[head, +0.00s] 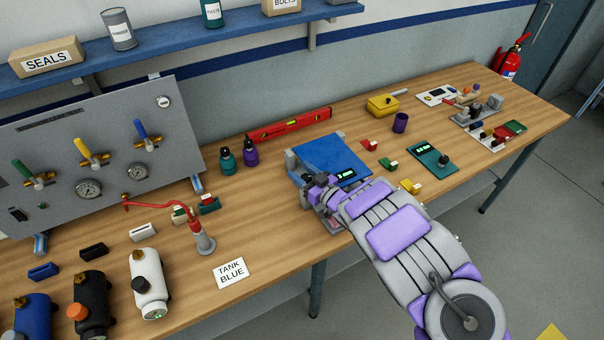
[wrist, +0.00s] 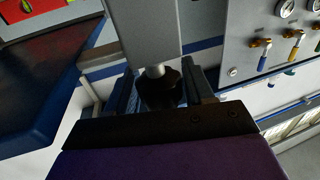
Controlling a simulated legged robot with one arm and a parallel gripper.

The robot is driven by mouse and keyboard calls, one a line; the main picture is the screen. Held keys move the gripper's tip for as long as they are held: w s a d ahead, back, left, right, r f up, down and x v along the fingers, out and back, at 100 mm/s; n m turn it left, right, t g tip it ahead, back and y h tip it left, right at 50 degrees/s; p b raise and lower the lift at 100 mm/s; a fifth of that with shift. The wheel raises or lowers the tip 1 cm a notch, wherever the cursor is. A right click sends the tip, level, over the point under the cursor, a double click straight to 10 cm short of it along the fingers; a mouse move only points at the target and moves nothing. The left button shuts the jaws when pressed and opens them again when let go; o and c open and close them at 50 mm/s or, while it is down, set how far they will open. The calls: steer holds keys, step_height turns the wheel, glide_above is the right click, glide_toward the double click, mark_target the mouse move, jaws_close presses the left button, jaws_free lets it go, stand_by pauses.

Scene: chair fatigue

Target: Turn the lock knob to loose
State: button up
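The lock knob (wrist: 161,90) is dark and lobed, on a short metal shaft under a grey post (wrist: 148,30) in the wrist view. The post belongs to the chair-like fixture with the blue top (head: 333,160) in the head view. My gripper (head: 318,186) is at the fixture's front left side, hiding the knob there. In the wrist view my gripper's dark fingers (wrist: 165,88) stand on both sides of the knob. They are very close to it. I cannot tell whether they press on it. The knob's setting is not readable.
A small display (head: 346,175) lies beside the blue top. A red level (head: 290,125) and two bottles (head: 240,156) stand behind and left. A red-armed stand (head: 202,235) and TANK BLUE card (head: 231,272) are at left. Small coloured blocks (head: 388,164) lie to the right.

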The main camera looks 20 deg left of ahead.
steer(key=shift+o, duration=0.7)
steer(key=s+d+r+p, duration=0.2)
steer(key=s+d, duration=0.2)
steer(key=s, duration=0.2)
steer(key=s+d+r+p, duration=0.2)
steer(key=s+d+p, duration=0.1)
steer(key=s, duration=0.4)
steer(key=shift+s+d+r, duration=0.2)
steer(key=shift+d+r, duration=0.2)
steer(key=shift+d, duration=0.35)
